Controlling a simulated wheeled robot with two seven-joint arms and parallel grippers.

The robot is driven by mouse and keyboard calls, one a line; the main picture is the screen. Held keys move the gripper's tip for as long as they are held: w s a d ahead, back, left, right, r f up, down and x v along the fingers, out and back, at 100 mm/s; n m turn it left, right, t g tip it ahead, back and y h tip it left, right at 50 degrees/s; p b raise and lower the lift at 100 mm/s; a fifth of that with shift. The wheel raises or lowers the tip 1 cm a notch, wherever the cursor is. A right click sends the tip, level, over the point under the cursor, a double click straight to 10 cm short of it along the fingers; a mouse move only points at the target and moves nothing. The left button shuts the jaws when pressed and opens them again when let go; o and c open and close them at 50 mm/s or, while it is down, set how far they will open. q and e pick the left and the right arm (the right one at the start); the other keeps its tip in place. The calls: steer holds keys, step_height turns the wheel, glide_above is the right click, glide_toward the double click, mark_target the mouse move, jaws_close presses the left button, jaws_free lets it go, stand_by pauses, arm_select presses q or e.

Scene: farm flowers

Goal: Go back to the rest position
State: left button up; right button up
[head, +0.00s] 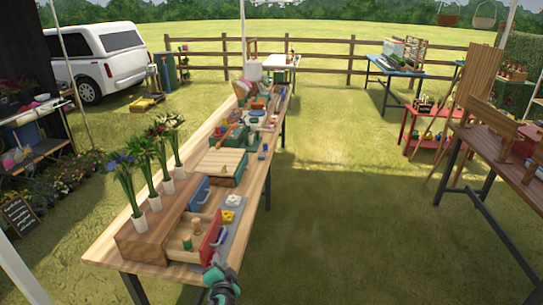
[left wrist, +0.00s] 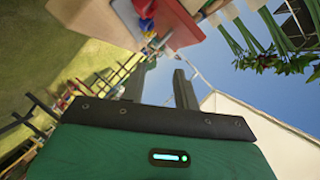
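My left gripper (head: 214,272) is at the bottom of the head view, by the near end of the wooden table (head: 186,256), close to an open red-fronted drawer (head: 213,240). In the left wrist view its two dark fingers (left wrist: 160,88) stand apart with only background between them, so it is open and empty. The gripper is tilted, with the wooden box edge (left wrist: 95,22) above it in that view. My right gripper is not in view.
A wooden drawer box (head: 150,245) carries several white vases of flowers (head: 153,201). A blue-fronted drawer (head: 199,194) is beside the red one. Tools crowd the table farther back. Another wooden table (head: 492,150) stands right. Grass (head: 330,215) between the tables is clear.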

arm_select(q)
steer(key=s+a+f+n+g, duration=0.2)
steer(key=s+a+n+g, duration=0.1)
steer(key=s, duration=0.5)
steer(key=s+a+f+n+g, duration=0.1)
steer(key=s+a+n+g, duration=0.15)
steer(key=s, duration=0.55)
steer(key=s+d+r+g+h, duration=0.1)
steer(key=s+d+g+h, duration=0.15)
steer(key=s, duration=0.85)
steer(key=s+d+r+g+h, duration=0.2)
steer(key=s+g+h, duration=0.1)
steer(key=s, duration=0.9)
step_height(320, 180, down, 30)
steer(key=f+g, duration=0.1)
steer(key=s+a+f, duration=0.2)
steer(key=s+f, duration=0.7)
steer(key=s+a+f+g, duration=0.1)
steer(key=s+a+f, duration=0.1)
steer(key=s+f, duration=0.8)
steer(key=shift+f+g+y, duration=0.3)
steer(key=shift+y, duration=0.05)
